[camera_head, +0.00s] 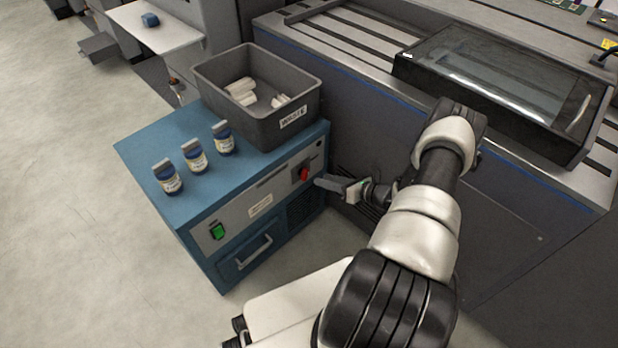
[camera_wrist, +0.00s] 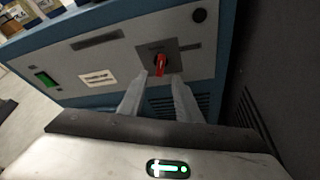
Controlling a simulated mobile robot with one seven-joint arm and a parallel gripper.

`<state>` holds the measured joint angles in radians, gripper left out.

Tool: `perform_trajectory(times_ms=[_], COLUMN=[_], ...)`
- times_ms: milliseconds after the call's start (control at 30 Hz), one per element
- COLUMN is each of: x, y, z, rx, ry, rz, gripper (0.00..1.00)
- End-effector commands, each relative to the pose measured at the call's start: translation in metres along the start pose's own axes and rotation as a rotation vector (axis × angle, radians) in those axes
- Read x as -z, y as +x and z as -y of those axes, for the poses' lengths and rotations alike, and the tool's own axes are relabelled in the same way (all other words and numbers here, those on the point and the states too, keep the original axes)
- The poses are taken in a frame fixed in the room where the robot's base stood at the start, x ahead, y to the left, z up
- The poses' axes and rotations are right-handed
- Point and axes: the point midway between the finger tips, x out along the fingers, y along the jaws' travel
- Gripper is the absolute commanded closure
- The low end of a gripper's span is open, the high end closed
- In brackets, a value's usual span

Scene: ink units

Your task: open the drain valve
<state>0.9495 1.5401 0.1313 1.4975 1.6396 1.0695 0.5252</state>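The drain valve is likely the red handle (camera_head: 304,174) on the grey front panel of the blue cabinet (camera_head: 150,149), near the panel's right end. In the wrist view the red handle (camera_wrist: 160,63) sits on a dark square plate and points roughly downward, slightly tilted. My gripper (camera_head: 320,182) is just right of the handle in the head view. In the wrist view my gripper (camera_wrist: 161,76) has its two fingers apart, with the handle's lower end seen in the gap between the tips. I see no clear contact, and the depth between tips and handle is hard to judge.
A grey waste bin (camera_head: 218,98) with white rolls and several small jars (camera_head: 196,157) stand on the cabinet. A green switch (camera_head: 217,231) and a drawer handle (camera_head: 254,252) are on its front. A large dark machine (camera_head: 480,230) stands close on the right. Floor is clear at left.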

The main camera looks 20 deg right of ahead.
Motion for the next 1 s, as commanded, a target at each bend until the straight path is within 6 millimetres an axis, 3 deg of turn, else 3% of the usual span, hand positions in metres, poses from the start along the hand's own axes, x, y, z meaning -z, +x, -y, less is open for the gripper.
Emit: perform_trajectory(times_ms=[200,400,833,1000], x=[0.002,0.001,-0.001,0.000], y=[0.048,0.074,0.083,0.083], z=[0.001,0.001,0.000,0.001], rx=[-0.002,-0.001,0.001,0.001], ry=[-0.001,0.000,0.001,0.001], rz=[-0.001,0.000,0.000,0.001], gripper=[0.69,0.69,0.69,0.97])
